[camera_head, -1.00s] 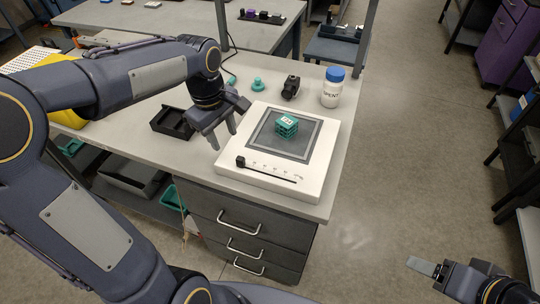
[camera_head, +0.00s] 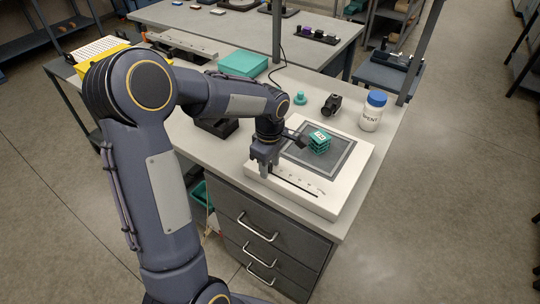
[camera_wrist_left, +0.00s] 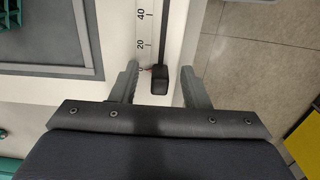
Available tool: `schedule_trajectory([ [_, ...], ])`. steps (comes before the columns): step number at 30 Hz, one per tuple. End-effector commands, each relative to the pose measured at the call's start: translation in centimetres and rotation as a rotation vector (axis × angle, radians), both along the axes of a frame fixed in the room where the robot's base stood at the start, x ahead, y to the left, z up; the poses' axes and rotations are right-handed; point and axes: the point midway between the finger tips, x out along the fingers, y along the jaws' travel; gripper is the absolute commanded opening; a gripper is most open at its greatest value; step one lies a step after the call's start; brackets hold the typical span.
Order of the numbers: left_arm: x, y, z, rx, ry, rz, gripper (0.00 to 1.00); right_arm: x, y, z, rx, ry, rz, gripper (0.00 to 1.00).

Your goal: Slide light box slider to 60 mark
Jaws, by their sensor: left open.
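The light box (camera_head: 342,196) is a white slab with a dark square panel on the bench. A teal lattice block (camera_head: 320,142) sits on the panel. The slider knob (camera_wrist_left: 159,80) is small and black, at the low end of its dark slot (camera_wrist_left: 164,35), below the 20 mark; the 40 mark shows farther along. My left gripper (camera_head: 264,171) is over the slot's left end. In the left wrist view, its open fingers (camera_wrist_left: 164,85) stand on either side of the knob, with a gap on each side. In the head view the gripper hides the knob. My right gripper is out of view.
A white bottle with a blue lid (camera_head: 372,111), a black device (camera_head: 330,104) and a teal knobbed piece (camera_head: 300,99) stand behind the light box. A black tray (camera_head: 217,126) lies to its left. Drawers (camera_head: 262,238) are below the bench's front edge.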

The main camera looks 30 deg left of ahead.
Motion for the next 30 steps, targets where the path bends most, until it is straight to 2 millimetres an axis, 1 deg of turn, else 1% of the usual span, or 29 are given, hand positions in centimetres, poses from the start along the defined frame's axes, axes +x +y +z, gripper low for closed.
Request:
schedule_trajectory([
  [8,0.0,0.0,-0.2,0.000,-0.001,-0.001,0.42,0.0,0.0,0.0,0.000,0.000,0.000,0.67],
  [18,0.0,0.0,-0.2,0.000,-0.001,-0.001,0.00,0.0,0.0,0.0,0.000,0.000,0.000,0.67],
  [23,0.0,-0.4,-0.2,0.000,-0.001,-0.003,0.00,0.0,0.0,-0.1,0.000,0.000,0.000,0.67],
  [30,-0.2,-2.7,-0.3,0.000,-0.001,-0.006,0.00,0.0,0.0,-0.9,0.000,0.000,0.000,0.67],
])
